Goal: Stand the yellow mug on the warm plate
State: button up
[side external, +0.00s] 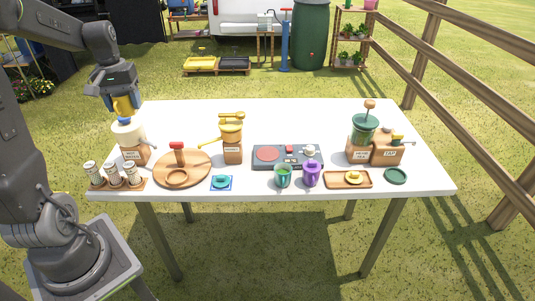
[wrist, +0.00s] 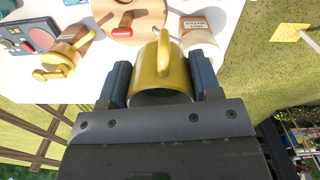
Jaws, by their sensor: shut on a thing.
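The yellow mug (side external: 123,107) is held in my gripper (side external: 122,95) at the far left, up above the white-topped hot water dispenser. In the wrist view the mug (wrist: 158,72) sits between the two blue fingers, with its handle pointing to the top of the picture and its open rim towards the camera. My gripper (wrist: 160,84) is shut on it. The warm plate looks to be the dark panel (side external: 259,164) with a red disc in the middle of the table; part of it also shows at the top left of the wrist view (wrist: 42,38). The red disc is bare.
Between mug and panel stand a round wooden board (side external: 196,169) with a red-handled tool and a yellow grinder (side external: 232,140). A green mug (side external: 283,177) and purple mug (side external: 311,176) stand before the panel. The small spice rack (side external: 115,184) is at front left. The table's back is clear.

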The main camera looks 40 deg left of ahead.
jog(key=w+r+m, duration=0.1)
jog(key=w+m, duration=0.1)
jog(key=w, duration=0.9)
jog(key=m, duration=0.6)
send_over(267, 154)
notch_tip(267, 154, down, 19)
jog(key=shift+r, duration=0.2)
jog(key=shift+f, duration=2.25)
jog(key=shift+f, duration=0.2)
jog(key=o, duration=1.1)
jog(key=shift+c, duration=0.2)
